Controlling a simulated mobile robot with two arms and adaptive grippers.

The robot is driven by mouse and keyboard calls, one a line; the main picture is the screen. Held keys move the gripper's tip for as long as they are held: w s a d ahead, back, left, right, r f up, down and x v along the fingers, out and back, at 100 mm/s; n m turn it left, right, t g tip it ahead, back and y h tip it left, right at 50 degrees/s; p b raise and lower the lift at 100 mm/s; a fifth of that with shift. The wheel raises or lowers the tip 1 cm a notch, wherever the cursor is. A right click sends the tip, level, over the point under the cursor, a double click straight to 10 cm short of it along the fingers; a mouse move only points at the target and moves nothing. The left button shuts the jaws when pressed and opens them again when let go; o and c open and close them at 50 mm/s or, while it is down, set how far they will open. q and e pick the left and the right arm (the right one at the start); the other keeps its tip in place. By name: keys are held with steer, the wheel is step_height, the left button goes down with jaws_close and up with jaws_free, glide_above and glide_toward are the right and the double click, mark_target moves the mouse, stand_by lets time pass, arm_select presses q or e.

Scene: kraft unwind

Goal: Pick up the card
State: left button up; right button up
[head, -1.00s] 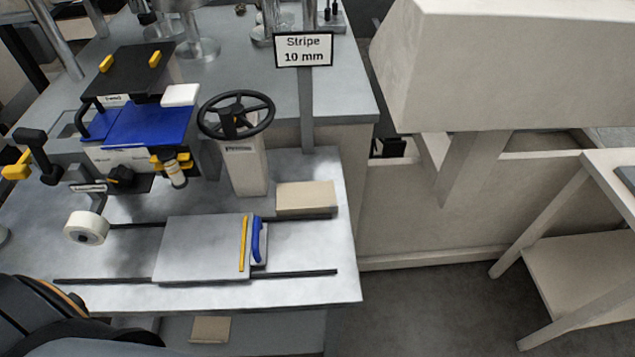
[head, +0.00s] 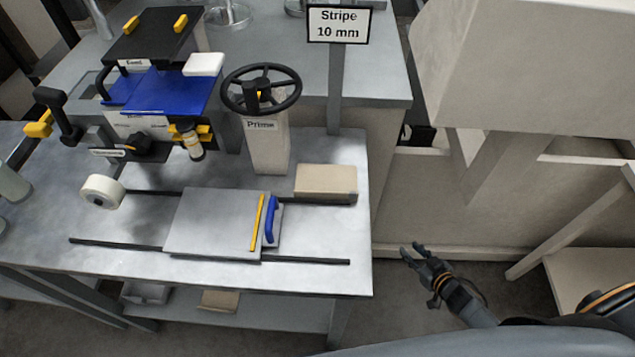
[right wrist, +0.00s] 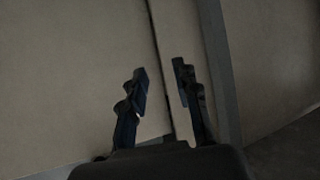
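A flat tan block like a stack of card (head: 326,181) lies at the right end of the metal table, behind the sliding plate. A similar tan piece (head: 220,300) lies on the lower shelf, partly hidden by the table edge. I cannot tell which of these is the card. My right gripper (head: 415,251) is off the table's right side, in front of the beige base, apart from both pieces. In the right wrist view its fingers (right wrist: 162,80) are apart with nothing between them. My left gripper is not in view.
A grey plate with a blue handle (head: 270,221) sits on dark rails. A white roll (head: 102,191) is at the left. A beige machine (head: 530,70) fills the right.

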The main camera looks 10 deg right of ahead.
mark_target(328, 192)
steer(key=w+a+r+n+t+y, duration=0.15)
steer(key=w+r+y, duration=0.25)
steer(key=r, duration=0.6)
steer(key=w+a+r+n+t+y, duration=0.1)
steer(key=w+a+r+n+y, duration=0.3)
steer(key=r, duration=0.6)
steer(key=s+a+r+n+g+y, duration=0.3)
steer(key=a+r+n+g, duration=0.15)
steer(key=r, duration=0.35)
steer(key=s+a+r+n+g+y, duration=0.3)
steer(key=s+r+g, duration=0.15)
steer(key=r, duration=0.25)
steer(key=shift+g, duration=0.35)
steer(key=x, duration=0.7)
steer(key=shift+w, duration=0.35)
steer(key=shift+h, duration=0.3)
steer(key=shift+p+x, duration=0.7)
steer(key=shift+x, duration=2.4)
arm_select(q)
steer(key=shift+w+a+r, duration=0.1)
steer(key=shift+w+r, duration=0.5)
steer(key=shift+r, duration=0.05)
arm_select(e)
steer(key=shift+s, duration=0.1)
jaws_close()
